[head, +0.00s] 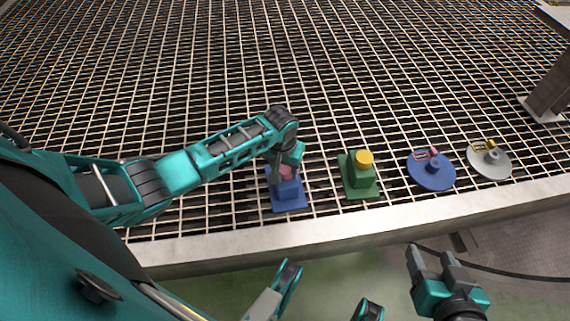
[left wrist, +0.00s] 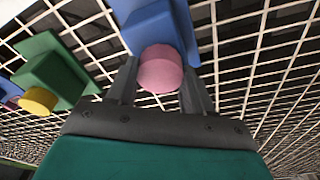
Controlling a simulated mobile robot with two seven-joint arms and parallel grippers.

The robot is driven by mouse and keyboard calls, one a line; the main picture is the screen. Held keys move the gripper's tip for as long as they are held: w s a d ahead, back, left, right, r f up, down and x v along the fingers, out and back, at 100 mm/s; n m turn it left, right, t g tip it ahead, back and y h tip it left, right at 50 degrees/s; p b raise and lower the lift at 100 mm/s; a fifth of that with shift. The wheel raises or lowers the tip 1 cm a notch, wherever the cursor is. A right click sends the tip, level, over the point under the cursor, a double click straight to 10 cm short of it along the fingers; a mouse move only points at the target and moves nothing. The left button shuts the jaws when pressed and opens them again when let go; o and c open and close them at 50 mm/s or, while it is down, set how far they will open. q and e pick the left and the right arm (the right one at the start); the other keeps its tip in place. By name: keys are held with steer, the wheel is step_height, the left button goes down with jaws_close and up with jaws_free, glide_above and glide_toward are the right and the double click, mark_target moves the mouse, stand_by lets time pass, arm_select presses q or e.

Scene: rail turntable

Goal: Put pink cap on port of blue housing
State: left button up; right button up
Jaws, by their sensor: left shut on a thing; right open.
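The blue housing (head: 289,194) stands on the grating near its front edge, a block on a flat blue base. The pink cap (head: 287,173) is at the housing's block, between the fingers of my left gripper (head: 284,166). In the left wrist view, the round pink cap (left wrist: 160,72) sits between the two fingers of my left gripper (left wrist: 160,85), against the blue housing (left wrist: 152,26). The port is hidden behind the cap, so I cannot tell how fully they meet. My right gripper (head: 432,258) is open and empty, in front of the grating's edge.
A green housing (head: 360,187) with a yellow cap (head: 364,158) stands just right of the blue one. Further right are a blue disc (head: 432,182) with a pink part and a grey disc (head: 500,168) with a yellow part. The grating behind them is clear.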

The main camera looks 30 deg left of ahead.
arm_select(q)
steer(key=shift+f, duration=0.15)
arm_select(e)
steer(key=shift+d+f, duration=0.1)
steer(key=shift+f, duration=0.2)
arm_select(q)
steer(key=o, duration=1)
arm_select(e)
steer(key=shift+s, duration=0.1)
steer(key=shift+r, duration=0.15)
